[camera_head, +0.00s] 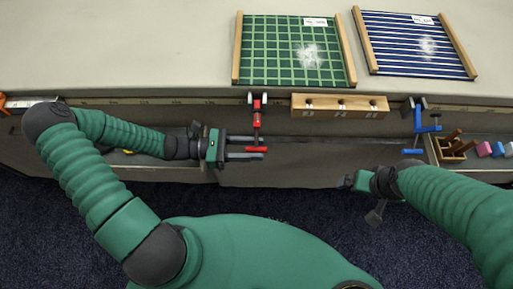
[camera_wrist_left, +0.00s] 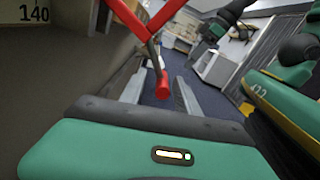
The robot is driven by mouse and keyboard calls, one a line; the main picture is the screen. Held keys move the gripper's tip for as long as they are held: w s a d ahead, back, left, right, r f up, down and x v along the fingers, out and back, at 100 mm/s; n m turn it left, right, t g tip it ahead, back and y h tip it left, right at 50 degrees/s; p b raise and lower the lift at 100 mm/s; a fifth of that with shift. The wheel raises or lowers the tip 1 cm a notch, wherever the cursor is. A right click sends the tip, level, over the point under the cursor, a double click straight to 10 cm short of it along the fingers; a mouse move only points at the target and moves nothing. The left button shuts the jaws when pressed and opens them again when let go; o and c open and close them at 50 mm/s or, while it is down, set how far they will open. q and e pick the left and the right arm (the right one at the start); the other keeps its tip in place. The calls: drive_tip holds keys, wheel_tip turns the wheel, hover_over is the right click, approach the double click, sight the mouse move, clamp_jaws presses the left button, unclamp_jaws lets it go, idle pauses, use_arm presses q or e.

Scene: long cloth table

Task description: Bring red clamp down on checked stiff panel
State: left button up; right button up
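The green checked panel (camera_head: 275,72) lies on the table between two wooden side rails, with a whitish patch on it. The red clamp (camera_head: 257,116) is at the table's front edge below this panel; its red handle hangs down in front of the table. My left gripper (camera_head: 262,148) is open, fingers pointing right, at the handle's lower end. In the left wrist view, the red handle tip (camera_wrist_left: 162,86) shows between the two spread fingers (camera_wrist_left: 158,92), with gaps beside it; contact is not visible. My right gripper (camera_head: 352,182) is low and to the right, its fingers unclear.
A blue striped panel (camera_head: 390,52) lies at the right, with a blue clamp (camera_head: 420,125) on the edge below it. A wooden block with holes (camera_head: 340,106) is fixed between the clamps. A wooden rack (camera_head: 452,148) and coloured blocks are at the far right.

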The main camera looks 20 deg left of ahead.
use_arm(q)
drive_tip(key=shift+x, duration=0.95)
drive_tip(key=shift+s+a, duration=0.1)
drive_tip(key=shift+a, duration=0.15)
drive_tip(key=c, duration=0.6)
clamp_jaws()
drive_tip(key=shift+d, duration=0.1)
